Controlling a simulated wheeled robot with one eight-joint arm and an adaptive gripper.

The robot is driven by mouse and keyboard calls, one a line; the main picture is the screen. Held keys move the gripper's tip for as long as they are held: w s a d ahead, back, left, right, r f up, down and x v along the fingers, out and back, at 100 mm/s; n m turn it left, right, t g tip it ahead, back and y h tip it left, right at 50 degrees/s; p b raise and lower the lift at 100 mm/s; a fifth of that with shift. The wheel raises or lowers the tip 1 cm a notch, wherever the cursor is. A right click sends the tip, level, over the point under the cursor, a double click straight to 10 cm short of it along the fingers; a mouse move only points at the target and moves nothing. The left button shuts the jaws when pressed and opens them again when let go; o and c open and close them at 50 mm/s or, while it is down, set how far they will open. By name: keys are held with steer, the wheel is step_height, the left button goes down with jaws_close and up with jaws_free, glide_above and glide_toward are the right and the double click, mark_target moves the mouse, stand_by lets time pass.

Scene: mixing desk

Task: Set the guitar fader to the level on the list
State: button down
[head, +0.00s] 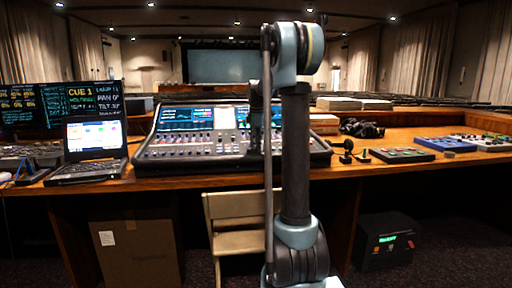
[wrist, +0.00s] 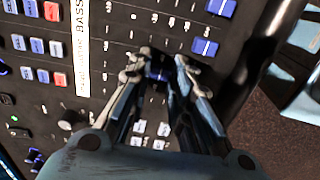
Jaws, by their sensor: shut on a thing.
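The mixing desk (head: 163,153) stands on the wooden table, its rows of faders and buttons facing me. In the wrist view my gripper (wrist: 160,64) is down at the panel, shut on a blue fader cap (wrist: 157,73) that shows between the fingertips. Two other blue fader caps (wrist: 205,47) sit up and to the right of it, apart from the fingers. A white label strip (wrist: 82,40) reads "BASS"; the held fader's own name cannot be read. My arm hides part of the desk in the head view.
An open laptop (head: 92,143) and dark screens with cue text (head: 80,103) stand at the left. Headphones (head: 362,128) and several small control boxes (head: 403,155) lie at the right. A wooden chair (head: 233,207) stands in front of the table.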

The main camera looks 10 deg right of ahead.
mark_target(256, 149)
steer(key=shift+w, duration=0.1)
steer(key=c, duration=1.4)
jaws_free()
steer(key=shift+c, duration=0.2)
steer(key=shift+r, duration=0.1)
step_height(256, 149, up, 12)
steer(key=s, duration=0.1)
steer(key=shift+s, duration=0.1)
